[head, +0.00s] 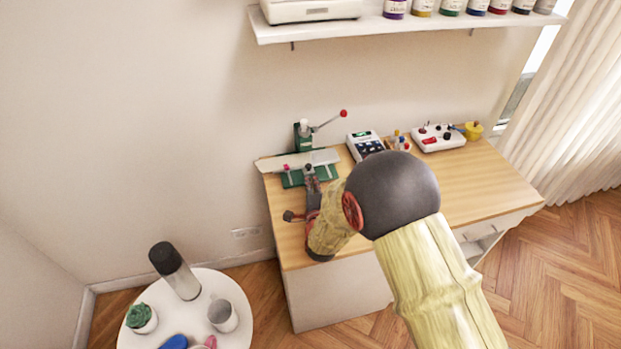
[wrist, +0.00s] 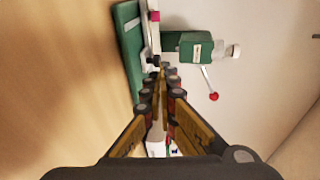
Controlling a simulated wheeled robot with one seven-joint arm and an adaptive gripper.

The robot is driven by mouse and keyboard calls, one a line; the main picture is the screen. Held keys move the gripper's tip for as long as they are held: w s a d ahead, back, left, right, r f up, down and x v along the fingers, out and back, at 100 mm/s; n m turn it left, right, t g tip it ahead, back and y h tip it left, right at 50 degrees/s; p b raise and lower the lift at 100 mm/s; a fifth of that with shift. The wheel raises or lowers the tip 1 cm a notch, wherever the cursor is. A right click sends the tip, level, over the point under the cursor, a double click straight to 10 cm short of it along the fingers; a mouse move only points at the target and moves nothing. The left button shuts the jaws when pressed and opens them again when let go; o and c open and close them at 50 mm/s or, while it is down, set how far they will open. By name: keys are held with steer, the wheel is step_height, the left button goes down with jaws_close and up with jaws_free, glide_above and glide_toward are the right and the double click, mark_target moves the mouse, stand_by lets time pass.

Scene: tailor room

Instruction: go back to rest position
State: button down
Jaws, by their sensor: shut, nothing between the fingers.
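My gripper (head: 311,178) is over the left part of the wooden desk (head: 475,190), close to the front of a green press (head: 303,137) with a red-knobbed lever. In the wrist view, the fingers of my gripper (wrist: 164,72) are closed together with nothing between them. The green press (wrist: 195,48) is just beyond the fingertips there, with its green base to the left. I cannot tell whether the fingertips touch the press. My arm reaches across the desk from the lower right in the head view and hides part of the desk.
A calculator-like device (head: 366,145), a white control box (head: 438,138) and a yellow pot (head: 473,131) stand along the desk's back. A shelf (head: 400,22) with jars hangs above. A round white table (head: 238,300) with a bottle (head: 175,270) and a plant (head: 141,317) stands at lower left.

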steer(key=p+v, duration=0.1)
steer(key=v, duration=0.6)
steer(key=shift+s, duration=0.15)
steer(key=shift+r, duration=0.2)
steer(key=s+d+r+n+g, duration=0.2)
steer(key=s+d+r+n, duration=0.15)
steer(key=r, duration=0.45)
steer(key=s+d+r+n+g, duration=0.25)
steer(key=d+r+n, duration=0.2)
steer(key=r, duration=0.35)
steer(key=s+d+r+n+g, duration=0.1)
steer(key=s+d+r+n, duration=0.1)
steer(key=s, duration=0.6)
steer(key=s+d+r+n+g+h, duration=0.1)
steer(key=s+d+r+n+g, duration=0.1)
steer(key=s+d, duration=0.3)
steer(key=s+d+r+n+g+h, duration=0.1)
steer(key=s+d+n, duration=0.3)
steer(key=s, duration=0.9)
steer(key=shift+d+r+n+g, duration=0.25)
steer(key=shift+r+n+g, duration=0.05)
steer(key=shift+r+g, duration=0.3)
steer(key=shift+s+p, duration=0.1)
steer(key=shift+p, duration=0.2)
